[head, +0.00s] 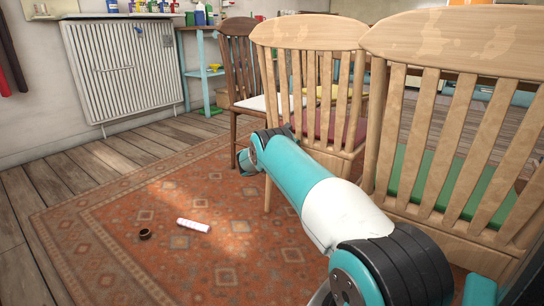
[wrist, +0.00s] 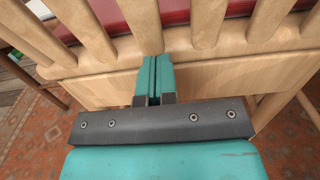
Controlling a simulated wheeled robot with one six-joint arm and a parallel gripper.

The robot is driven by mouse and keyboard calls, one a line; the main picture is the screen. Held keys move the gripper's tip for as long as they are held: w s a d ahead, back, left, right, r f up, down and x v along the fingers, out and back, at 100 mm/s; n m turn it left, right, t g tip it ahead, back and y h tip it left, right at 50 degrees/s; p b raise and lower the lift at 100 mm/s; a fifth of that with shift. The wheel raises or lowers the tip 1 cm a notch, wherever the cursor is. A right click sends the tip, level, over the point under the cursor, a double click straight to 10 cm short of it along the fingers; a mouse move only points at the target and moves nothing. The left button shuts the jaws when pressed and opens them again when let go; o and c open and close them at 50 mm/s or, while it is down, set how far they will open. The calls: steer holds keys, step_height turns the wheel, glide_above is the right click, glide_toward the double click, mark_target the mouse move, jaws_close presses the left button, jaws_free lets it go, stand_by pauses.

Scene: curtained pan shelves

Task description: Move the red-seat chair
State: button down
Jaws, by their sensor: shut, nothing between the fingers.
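The red-seat chair (head: 308,33) is pale wood with a slatted back and stands in the middle of the head view, its back towards me. Its red seat shows between the slats, and my arm covers part of its lower back. In the wrist view, the red seat (wrist: 110,14) lies beyond the slats and the chair's lower back rail (wrist: 225,80) spans the picture. My gripper (wrist: 153,62) is shut and empty, its teal fingers pointing at the lower back, overlapping the rail. I cannot tell whether they touch it. The fingers are hidden in the head view.
A green-seat chair (head: 450,35) stands close on the right. A dark chair with a white seat (head: 258,103) stands behind on the left. A brown ring (head: 145,234) and a white block (head: 193,225) lie on the patterned rug (head: 110,265). The rug's left part is mostly clear.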

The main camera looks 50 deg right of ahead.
steer(key=s+a+p, duration=0.1)
steer(key=a+p, duration=0.4)
steer(key=a, duration=0.7)
steer(key=shift+a, duration=0.15)
steer(key=shift+r, duration=0.1)
